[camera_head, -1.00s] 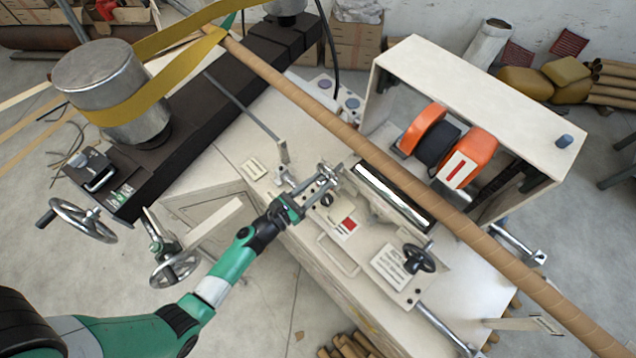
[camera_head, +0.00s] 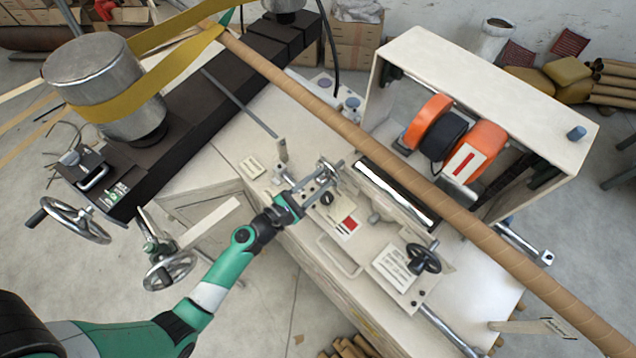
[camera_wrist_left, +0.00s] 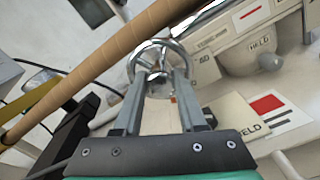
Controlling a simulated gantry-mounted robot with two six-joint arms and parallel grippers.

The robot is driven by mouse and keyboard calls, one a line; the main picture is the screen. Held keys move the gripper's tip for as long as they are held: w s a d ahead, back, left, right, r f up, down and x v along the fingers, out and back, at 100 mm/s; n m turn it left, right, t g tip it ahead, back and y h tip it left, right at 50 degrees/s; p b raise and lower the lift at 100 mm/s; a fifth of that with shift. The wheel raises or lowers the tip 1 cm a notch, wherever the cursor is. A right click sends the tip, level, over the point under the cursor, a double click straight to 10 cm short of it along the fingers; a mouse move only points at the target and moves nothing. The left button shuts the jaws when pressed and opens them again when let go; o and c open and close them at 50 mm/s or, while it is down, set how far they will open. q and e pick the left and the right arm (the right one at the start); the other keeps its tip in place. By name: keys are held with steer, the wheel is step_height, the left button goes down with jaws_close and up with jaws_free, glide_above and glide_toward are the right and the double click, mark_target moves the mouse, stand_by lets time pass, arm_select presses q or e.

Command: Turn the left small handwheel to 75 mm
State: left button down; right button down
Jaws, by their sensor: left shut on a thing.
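The left small handwheel (camera_head: 330,170) is a chrome ring with spokes, on the cream machine's top beside the long brown tube. It also shows in the left wrist view (camera_wrist_left: 143,58), just beyond my fingers. My left gripper (camera_head: 321,180) reaches it from the lower left; its two grey fingers are shut on the handwheel. In the left wrist view the gripper (camera_wrist_left: 157,77) has its fingertips at the near part of the wheel's rim and hub. I cannot read any millimetre scale. My right gripper is not in view.
The brown tube (camera_head: 400,185) runs diagonally close behind the handwheel. Two larger chrome handwheels (camera_head: 76,221) (camera_head: 170,270) are at the left. A cream frame with orange rollers (camera_head: 474,151) stands behind the tube.

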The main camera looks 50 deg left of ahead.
arm_select(q)
steer(key=m+b, duration=0.2)
steer(key=m, duration=0.3)
steer(key=shift+f+m, duration=0.15)
steer(key=shift+m, duration=0.15)
steer(key=shift+m+b, duration=0.9)
steer(key=shift+m, duration=1.3)
steer(key=shift+c, duration=2.3)
jaws_free()
steer(key=s+b, duration=0.2)
steer(key=s, duration=0.9)
steer(key=shift+s+d, duration=0.2)
steer(key=shift+s, duration=0.1)
